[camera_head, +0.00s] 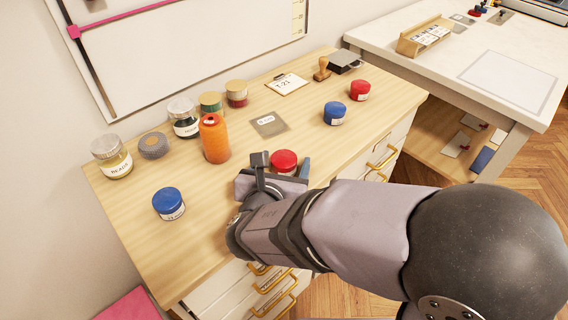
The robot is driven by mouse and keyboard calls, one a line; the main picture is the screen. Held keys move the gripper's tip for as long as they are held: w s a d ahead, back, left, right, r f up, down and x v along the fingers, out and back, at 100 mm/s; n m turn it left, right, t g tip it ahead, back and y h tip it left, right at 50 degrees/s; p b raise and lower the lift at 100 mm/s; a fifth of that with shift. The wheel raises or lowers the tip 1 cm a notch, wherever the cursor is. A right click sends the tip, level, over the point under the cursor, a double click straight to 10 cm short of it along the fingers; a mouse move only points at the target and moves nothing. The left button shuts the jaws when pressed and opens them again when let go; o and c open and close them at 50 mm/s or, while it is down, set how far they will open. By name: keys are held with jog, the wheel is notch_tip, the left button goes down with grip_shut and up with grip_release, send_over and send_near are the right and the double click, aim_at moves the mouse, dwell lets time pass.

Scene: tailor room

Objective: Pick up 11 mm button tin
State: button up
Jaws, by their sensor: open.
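Several round tins with coloured lids stand on the wooden dresser top; their white labels are too small to read, so I cannot tell which is the 11 mm one. One red-lidded tin (284,159) is at my gripper (282,166). The gripper is open, with one finger left and one right of this tin in the picture; I cannot tell whether either touches it. The gripper hides the tin's lower part. A blue-lidded tin (168,203) stands at the front left. Another blue-lidded tin (335,113) and a red-lidded tin (360,90) stand at the right.
An orange thread spool (214,139), a bead jar (112,157), a grey round item (153,146) and more jars stand at the back left. A grey card (269,124), a tag card (287,84) and a wooden stamp (322,70) are behind. The dresser top (225,190) is bare left of my gripper.

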jog(key=c, duration=1.2)
jog(key=shift+r, duration=0.1)
